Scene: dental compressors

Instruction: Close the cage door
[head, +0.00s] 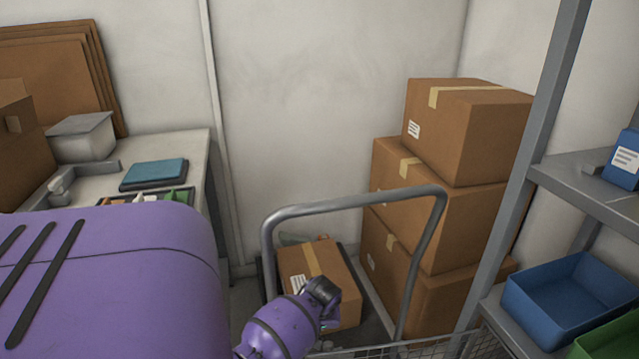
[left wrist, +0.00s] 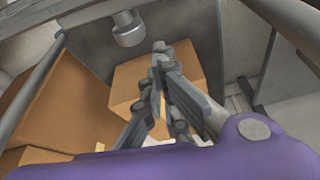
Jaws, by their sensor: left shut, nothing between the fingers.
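Wire mesh (head: 435,349), which may be part of the cage, shows only as a strip along the bottom edge of the head view. I cannot tell the door from the cage there or how far it stands open. My purple left arm (head: 275,328) reaches up from the bottom middle, in front of a carton and left of the mesh. Its fingers are not clear in the head view. In the left wrist view my left gripper (left wrist: 166,58) is shut and empty, with a carton (left wrist: 130,85) beyond it. My right gripper is not in view.
A grey cart handle (head: 350,200) arches over a low carton (head: 335,285). Stacked cartons (head: 460,220) stand to its right. A shelf rack (head: 545,120) with a blue bin (head: 560,295) fills the right side. A workbench (head: 190,150) stands at left.

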